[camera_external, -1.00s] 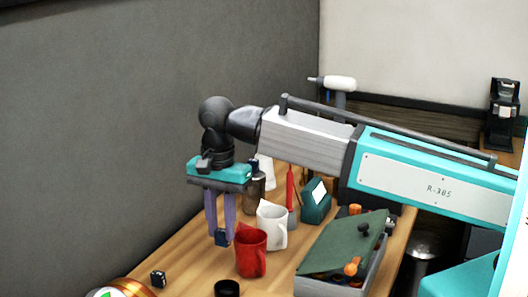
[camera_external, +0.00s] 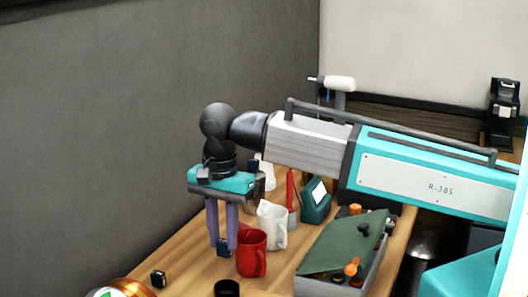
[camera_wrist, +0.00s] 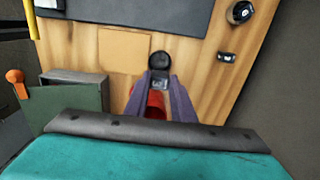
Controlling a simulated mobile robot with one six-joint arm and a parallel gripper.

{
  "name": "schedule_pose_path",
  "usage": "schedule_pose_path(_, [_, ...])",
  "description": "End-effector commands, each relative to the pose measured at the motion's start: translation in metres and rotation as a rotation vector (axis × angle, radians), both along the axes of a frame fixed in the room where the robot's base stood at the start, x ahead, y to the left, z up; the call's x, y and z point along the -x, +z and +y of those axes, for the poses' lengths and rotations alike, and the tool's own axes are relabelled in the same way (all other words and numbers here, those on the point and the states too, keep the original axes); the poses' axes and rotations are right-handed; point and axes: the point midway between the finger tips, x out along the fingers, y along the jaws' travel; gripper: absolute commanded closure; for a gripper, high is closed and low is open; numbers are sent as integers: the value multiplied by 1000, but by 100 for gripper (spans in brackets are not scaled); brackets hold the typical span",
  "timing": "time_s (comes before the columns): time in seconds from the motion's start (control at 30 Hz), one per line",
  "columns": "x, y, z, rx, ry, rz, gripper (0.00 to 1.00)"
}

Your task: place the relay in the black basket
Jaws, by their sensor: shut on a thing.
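My gripper (camera_external: 223,246) points straight down over the wooden table, its two purple fingers shut on the relay (camera_external: 223,249). The relay is a small dark blue block at the fingertips, just left of a red mug (camera_external: 251,254). In the wrist view, the relay (camera_wrist: 160,84) sits between the fingertips (camera_wrist: 160,82). The black basket (camera_external: 227,288) looks like a small round black cup, partly cut off at the bottom edge. In the wrist view, the basket (camera_wrist: 160,62) lies just beyond the relay. I cannot tell the exact height of the relay above the table.
A white pitcher (camera_external: 271,226) stands behind the red mug. A toolbox (camera_external: 340,250) with a green lid is at the right. A small dark block (camera_external: 158,279) and a copper round object (camera_external: 132,289) lie at front left. A grey wall borders the table's left side.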

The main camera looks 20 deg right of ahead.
Motion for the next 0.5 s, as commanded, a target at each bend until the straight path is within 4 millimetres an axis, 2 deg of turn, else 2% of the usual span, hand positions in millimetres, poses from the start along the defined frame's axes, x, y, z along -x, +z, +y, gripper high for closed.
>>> schedule_pose_path(0.5, [0, -41, 0, 0, 0, 0, 99])
